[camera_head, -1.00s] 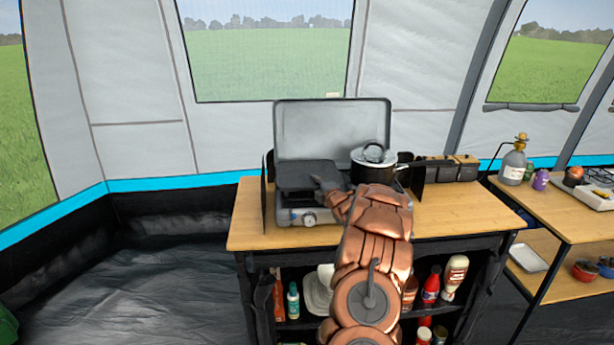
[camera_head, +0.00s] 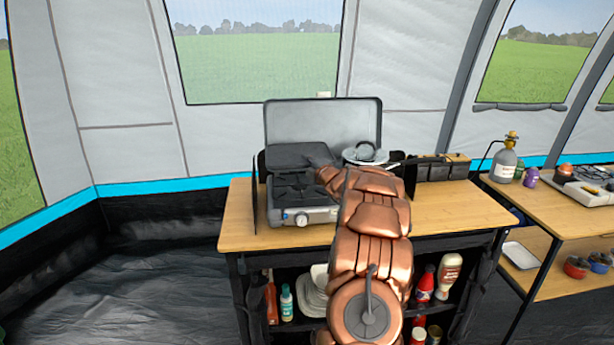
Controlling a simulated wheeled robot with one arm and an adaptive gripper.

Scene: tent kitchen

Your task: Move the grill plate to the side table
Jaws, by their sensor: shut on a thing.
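The dark grill plate (camera_head: 298,156) is held up over the left side of the camp stove (camera_head: 312,214). The left burner grate (camera_head: 296,187) shows bare below it. My gripper (camera_head: 318,158) is shut on the plate at its right side; my copper arm hides part of the fingers. The stove stands on the wooden kitchen table, its grey lid (camera_head: 323,122) open behind. A side table (camera_head: 535,205) with a wooden top stands at the right.
A lidded pot (camera_head: 366,155) sits on the stove's right side, partly hidden by my arm. Dark containers (camera_head: 440,168) stand right of it. The side table holds a gas bottle (camera_head: 504,165), a purple item (camera_head: 532,177) and a small stove (camera_head: 585,185). The kitchen table's front right is clear.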

